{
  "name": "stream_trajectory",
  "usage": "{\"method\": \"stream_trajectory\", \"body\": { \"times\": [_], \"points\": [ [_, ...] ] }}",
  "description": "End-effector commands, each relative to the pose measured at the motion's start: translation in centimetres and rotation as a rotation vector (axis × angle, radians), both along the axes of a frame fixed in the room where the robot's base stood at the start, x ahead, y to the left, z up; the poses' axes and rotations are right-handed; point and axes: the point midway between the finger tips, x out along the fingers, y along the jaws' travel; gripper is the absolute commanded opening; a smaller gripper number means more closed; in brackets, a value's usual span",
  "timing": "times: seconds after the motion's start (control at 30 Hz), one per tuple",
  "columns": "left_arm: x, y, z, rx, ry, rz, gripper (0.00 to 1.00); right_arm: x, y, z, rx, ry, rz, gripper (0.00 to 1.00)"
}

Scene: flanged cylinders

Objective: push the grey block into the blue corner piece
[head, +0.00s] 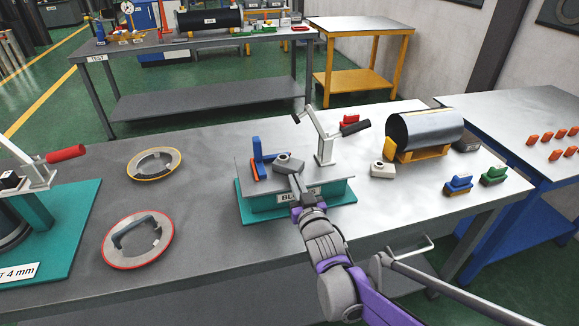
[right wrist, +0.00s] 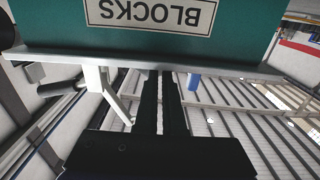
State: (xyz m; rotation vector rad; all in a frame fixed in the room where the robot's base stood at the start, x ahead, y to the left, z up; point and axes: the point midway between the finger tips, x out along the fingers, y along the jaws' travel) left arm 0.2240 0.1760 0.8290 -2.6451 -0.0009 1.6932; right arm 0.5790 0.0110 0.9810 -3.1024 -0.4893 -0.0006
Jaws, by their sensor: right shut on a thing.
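The blue corner piece (head: 257,158) stands upright on the metal plate (head: 310,181) of the teal fixture marked BLOCKS, with orange at its foot. The grey block (head: 288,162) sits on the plate just to its right, close by; I cannot tell whether they touch. My right gripper (head: 295,183) reaches in from the front and is shut on the grey block. In the right wrist view, the fingers (right wrist: 161,98) run close together past the plate edge, and their tips and the grey block are hidden. A blue part (right wrist: 193,81) shows beyond the edge there. My left gripper is not in view.
A toggle clamp (head: 325,143) rises on the plate right of the block. Two ring flanges (head: 137,239) lie left.

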Motion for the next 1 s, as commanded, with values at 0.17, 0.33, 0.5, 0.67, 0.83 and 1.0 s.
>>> {"method": "stream_trajectory", "body": {
  "times": [0.17,0.33,0.5,0.67,0.83,1.0],
  "points": [
    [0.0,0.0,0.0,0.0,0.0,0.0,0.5,0.1,0.2,0.1,0.001,-0.002,0.003,0.0],
    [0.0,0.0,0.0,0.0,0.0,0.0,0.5,-0.6,0.0,0.1,0.001,-0.003,0.003,0.0],
    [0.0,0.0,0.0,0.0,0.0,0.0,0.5,-1.8,-0.4,0.1,0.001,-0.002,0.002,0.0],
    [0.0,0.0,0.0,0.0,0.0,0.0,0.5,-2.9,-0.8,0.1,0.001,-0.002,0.002,0.0],
    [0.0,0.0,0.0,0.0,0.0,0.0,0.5,-4.0,-1.2,0.1,0.0,-0.001,0.001,0.0],
    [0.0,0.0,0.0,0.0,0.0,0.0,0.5,-4.7,-1.4,0.0,0.0,-0.001,0.001,0.0]
  ]
}}
